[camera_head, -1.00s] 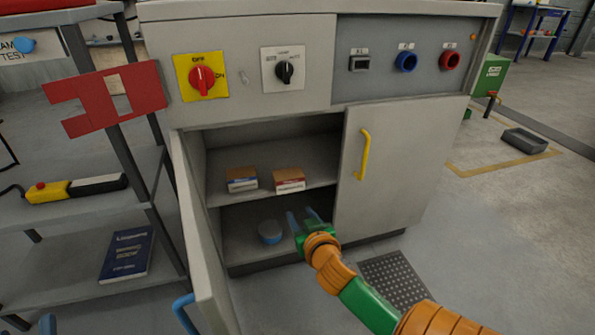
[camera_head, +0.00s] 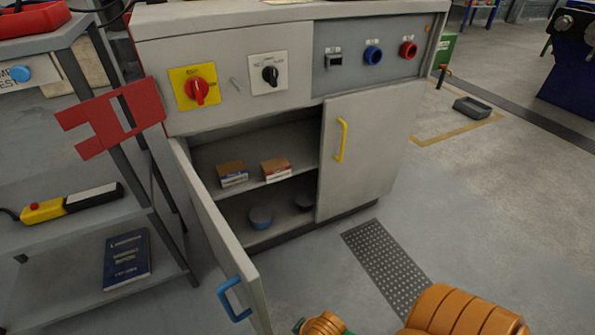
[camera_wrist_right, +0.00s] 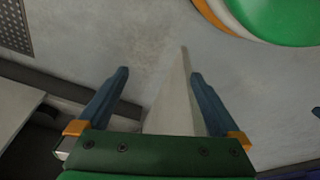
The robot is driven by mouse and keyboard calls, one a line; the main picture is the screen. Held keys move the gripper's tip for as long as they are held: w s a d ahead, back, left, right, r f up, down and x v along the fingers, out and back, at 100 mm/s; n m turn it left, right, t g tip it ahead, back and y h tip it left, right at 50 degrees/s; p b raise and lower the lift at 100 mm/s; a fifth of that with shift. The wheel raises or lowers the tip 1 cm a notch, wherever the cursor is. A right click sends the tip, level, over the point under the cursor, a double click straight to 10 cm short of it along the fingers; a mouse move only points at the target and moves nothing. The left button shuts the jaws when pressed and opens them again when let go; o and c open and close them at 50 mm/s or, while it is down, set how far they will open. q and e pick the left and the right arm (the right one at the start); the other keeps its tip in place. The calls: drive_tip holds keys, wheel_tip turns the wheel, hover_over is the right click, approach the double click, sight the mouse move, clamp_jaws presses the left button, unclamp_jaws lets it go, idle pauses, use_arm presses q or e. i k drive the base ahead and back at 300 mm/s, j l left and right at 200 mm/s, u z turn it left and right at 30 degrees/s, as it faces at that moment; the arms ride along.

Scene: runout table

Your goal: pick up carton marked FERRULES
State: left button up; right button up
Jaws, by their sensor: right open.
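Two small cartons stand side by side on the upper shelf of the open cabinet in the head view. The left carton (camera_head: 232,174) has a brown top and a white and blue label. The right carton (camera_head: 276,169) has a brown top and a white and red label. The print is too small to tell which reads FERRULES. My right gripper is open and empty in the wrist view (camera_wrist_right: 158,100), apart from both cartons. A pale, wedge-shaped surface shows between and beyond its fingers. My left gripper is not in view.
The cabinet's left door (camera_head: 220,240) stands open with a blue handle (camera_head: 233,299); its right door (camera_head: 370,150) is shut. A grey rack (camera_head: 70,228) stands left.

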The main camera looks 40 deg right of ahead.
sight(274, 170)
drive_tip(key=i+j+z, duration=0.1)
drive_tip(key=j+z, duration=0.35)
drive_tip(key=i+j+z, duration=0.1)
drive_tip(key=j+z, duration=0.15)
drive_tip(key=z, duration=0.25)
drive_tip(key=j+z, duration=0.45)
